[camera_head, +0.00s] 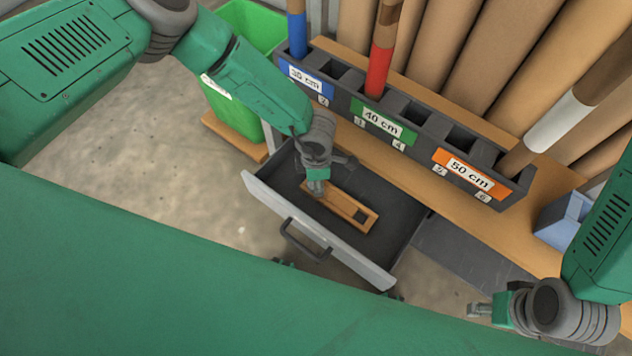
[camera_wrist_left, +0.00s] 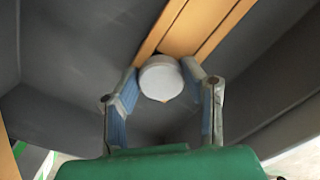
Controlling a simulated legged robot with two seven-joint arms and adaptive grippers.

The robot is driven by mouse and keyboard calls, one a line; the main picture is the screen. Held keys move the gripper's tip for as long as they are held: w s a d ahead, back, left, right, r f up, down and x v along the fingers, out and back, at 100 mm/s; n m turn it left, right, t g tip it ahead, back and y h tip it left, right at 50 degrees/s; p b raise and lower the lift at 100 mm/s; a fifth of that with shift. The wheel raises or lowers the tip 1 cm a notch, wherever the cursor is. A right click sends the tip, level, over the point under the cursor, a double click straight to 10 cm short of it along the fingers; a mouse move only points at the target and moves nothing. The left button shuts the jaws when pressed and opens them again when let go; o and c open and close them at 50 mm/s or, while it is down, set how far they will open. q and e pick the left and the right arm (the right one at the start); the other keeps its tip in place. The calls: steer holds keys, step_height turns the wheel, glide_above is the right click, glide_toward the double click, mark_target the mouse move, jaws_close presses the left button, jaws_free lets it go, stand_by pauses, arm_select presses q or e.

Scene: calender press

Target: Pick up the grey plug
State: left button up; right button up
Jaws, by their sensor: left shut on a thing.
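The grey plug (camera_wrist_left: 160,78) is a round, light grey piece between the two blue-padded fingers of my left gripper (camera_wrist_left: 165,92) in the left wrist view. In the head view my left gripper (camera_head: 316,186) reaches down into the open drawer (camera_head: 398,238), at the left end of a wooden holder (camera_head: 350,209). The plug is hidden there behind the gripper. In the left wrist view the plug is at the end of the wooden holder (camera_wrist_left: 205,28); I cannot tell whether they touch. My right gripper (camera_head: 478,310) is at the lower right, away from the drawer; its finger gap is unclear.
A dark rack (camera_head: 420,160) labelled 30, 40 and 50 cm holds upright rolls behind the drawer. A green bin (camera_head: 230,112) stands at the left and a blue box (camera_head: 560,222) at the right. The drawer's front panel (camera_head: 290,220) and walls surround my left gripper.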

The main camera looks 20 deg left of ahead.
arm_select(q)
steer(key=shift+w+a+r, duration=0.1)
steer(key=shift+a+r, duration=0.05)
steer(key=shift+a, duration=0.1)
steer(key=shift+c, duration=0.4)
step_height(320, 180, up, 9)
steer(key=p, duration=0.4)
steer(key=shift+d+r, duration=0.1)
steer(key=shift+r, duration=0.1)
steer(key=shift+c, duration=0.5)
steer(key=shift+d+r, duration=0.1)
steer(key=shift+d, duration=0.1)
